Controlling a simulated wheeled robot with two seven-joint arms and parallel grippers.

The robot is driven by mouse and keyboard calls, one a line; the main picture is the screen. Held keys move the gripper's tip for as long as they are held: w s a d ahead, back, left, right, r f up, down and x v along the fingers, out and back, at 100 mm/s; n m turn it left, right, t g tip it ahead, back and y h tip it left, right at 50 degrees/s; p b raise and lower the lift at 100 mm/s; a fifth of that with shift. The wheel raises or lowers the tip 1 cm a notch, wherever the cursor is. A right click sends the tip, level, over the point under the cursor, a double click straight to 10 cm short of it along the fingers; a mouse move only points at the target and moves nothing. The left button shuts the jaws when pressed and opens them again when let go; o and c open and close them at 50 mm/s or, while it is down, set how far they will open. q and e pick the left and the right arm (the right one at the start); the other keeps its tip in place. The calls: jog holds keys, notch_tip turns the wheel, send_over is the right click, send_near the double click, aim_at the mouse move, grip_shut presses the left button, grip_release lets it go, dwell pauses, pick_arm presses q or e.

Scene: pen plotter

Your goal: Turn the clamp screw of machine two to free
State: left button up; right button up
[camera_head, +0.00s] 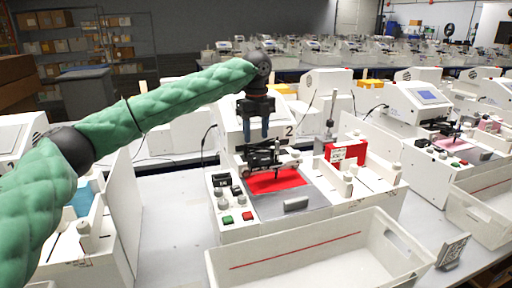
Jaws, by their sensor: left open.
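Machine two (289,131) is a white pen plotter in the middle of the head view, with a "2" on its housing. Its black pen carriage (262,157) stands over a red sheet (275,181) on the grey bed. The clamp screw is too small to make out among the dark carriage parts. My left gripper (256,138) points down in front of the housing, just above the carriage. Its two fingers are apart with nothing visible between them. Whether a finger touches the carriage cannot be told. My right gripper is not in view.
A panel with a green button (228,220) and a red button (247,216) is at the machine's front left. A red box (347,150) sits to its right. A white bin (320,250) stands in front. Other plotters stand on both sides.

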aim_at(256, 157)
pick_arm(q)
jog(key=shift+f, duration=0.45)
notch_tip(256, 157, down, 5)
jog(key=shift+f+p, duration=0.2)
jog(key=shift+p, duration=0.4)
jog(key=shift+s+f, duration=0.1)
jog(key=shift+f, duration=0.5)
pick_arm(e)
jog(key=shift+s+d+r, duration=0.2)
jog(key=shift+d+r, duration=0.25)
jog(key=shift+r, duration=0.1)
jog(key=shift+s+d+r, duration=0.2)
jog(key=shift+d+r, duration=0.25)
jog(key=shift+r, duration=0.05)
